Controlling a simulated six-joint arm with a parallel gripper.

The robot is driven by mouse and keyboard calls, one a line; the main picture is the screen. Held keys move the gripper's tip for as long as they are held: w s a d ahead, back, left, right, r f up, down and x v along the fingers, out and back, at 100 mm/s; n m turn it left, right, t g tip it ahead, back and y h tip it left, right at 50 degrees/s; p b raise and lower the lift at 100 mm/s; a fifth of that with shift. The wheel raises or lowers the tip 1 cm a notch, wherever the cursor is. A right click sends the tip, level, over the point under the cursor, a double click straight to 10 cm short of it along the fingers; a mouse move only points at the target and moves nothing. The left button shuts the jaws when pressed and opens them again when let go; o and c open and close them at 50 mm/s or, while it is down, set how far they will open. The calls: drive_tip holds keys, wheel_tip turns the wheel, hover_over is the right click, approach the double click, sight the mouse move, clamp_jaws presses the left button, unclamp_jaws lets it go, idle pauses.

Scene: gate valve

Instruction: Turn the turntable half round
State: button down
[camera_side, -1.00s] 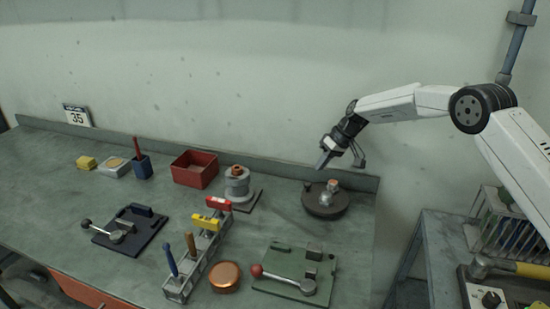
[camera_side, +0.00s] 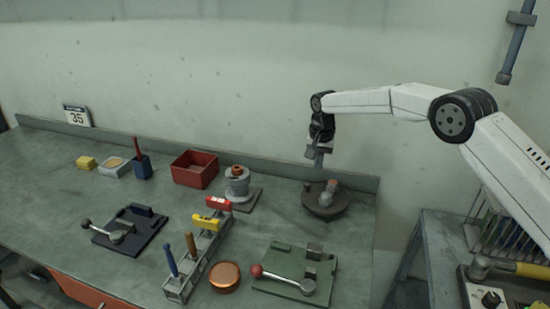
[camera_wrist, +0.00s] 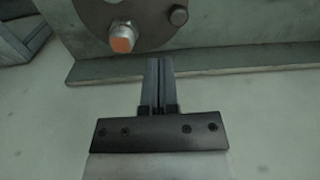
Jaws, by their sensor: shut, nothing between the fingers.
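The turntable (camera_side: 322,212) is a dark round disc at the bench's far right corner. A grey fitting with an orange top (camera_side: 327,196) stands on it, and a small dark peg (camera_side: 307,187) stands near its rim. In the wrist view, the disc (camera_wrist: 150,22) is at the top, partly cut off, with the orange-topped fitting (camera_wrist: 122,38) and the peg (camera_wrist: 179,15). My gripper (camera_side: 318,163) is just above and behind the disc's far side, pointing down, shut and empty. Its closed fingers (camera_wrist: 158,65) show below the peg in the wrist view. Contact with the peg is not visible.
A raised ledge (camera_side: 360,182) runs along the bench's back edge behind the turntable. A grey flanged valve (camera_side: 237,186) stands to its left. A green plate with a red-knobbed lever (camera_side: 290,285) lies in front. Bench between them is clear.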

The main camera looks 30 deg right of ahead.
sight(309, 183)
drive_tip(key=shift+w+a+r+m+t+h, duration=0.15)
drive_tip(key=shift+r+m+h, duration=0.4)
drive_tip(key=shift+m, duration=0.55)
drive_tip(key=shift+w+d+r+m+t+h, duration=0.1)
drive_tip(key=shift+w+r+m+h, duration=0.15)
drive_tip(key=shift+r+m+h, duration=0.6)
drive_tip(key=shift+w+a+r+m+t+h, duration=0.1)
drive_tip(key=shift+w+r+m+h, duration=0.15)
drive_tip(key=shift+m, duration=1.1)
drive_tip(key=shift+f, duration=0.2)
drive_tip(key=x, duration=1)
drive_tip(key=shift+s+f, duration=0.1)
drive_tip(key=shift+s+a+r, duration=0.1)
drive_tip(key=shift+s+a, duration=0.05)
drive_tip(key=shift+a, duration=0.35)
drive_tip(key=shift+s+a+r, duration=0.1)
drive_tip(key=shift+a+r, duration=0.05)
drive_tip(key=shift+a, duration=0.35)
drive_tip(key=shift+s+a, duration=0.25)
drive_tip(key=shift+a, duration=0.55)
drive_tip(key=shift+s+a+n, duration=0.25)
drive_tip(key=shift+a+n, duration=0.45)
drive_tip(key=shift+n, duration=0.1)
